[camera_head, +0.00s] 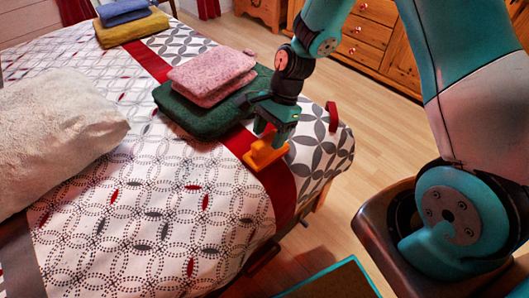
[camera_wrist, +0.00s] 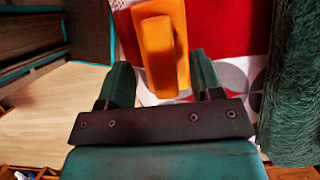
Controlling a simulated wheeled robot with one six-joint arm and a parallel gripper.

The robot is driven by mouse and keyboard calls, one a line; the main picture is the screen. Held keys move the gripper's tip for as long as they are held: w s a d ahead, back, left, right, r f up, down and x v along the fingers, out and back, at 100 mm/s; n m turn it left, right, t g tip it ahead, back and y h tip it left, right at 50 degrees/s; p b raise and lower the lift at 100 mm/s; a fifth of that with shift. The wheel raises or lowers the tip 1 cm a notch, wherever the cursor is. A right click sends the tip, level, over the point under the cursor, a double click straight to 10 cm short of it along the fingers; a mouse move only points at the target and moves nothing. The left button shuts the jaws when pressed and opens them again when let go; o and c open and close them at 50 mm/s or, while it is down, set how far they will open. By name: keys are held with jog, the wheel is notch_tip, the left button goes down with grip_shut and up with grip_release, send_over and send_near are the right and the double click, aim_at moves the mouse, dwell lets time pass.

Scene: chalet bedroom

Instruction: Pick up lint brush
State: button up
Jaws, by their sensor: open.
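The lint brush (camera_head: 262,155), an orange object with a flat base and a raised narrower part, lies on the red stripe of the bed cover near the bed's edge. It also shows in the wrist view (camera_wrist: 163,45), with its near end between my two fingers. My gripper (camera_head: 273,132) points down at the brush. In the wrist view my gripper (camera_wrist: 160,72) is open, with one finger on each side of the orange part and gaps visible. The fingers partly hide the brush in the head view.
Folded dark green (camera_head: 200,118) and pink (camera_head: 210,72) textiles lie close beside my gripper. A small red object (camera_head: 332,116) is near the bed's edge. A white pillow (camera_head: 60,130) is at left. Wooden drawers (camera_head: 372,40) stand behind. The cover left of the brush is clear.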

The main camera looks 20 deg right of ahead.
aim_at(267, 139)
jog(key=shift+x, duration=1.1)
grip_shut()
jog(key=shift+r, duration=0.15)
notch_tip(267, 139, up, 20)
jog(key=p, duration=0.4)
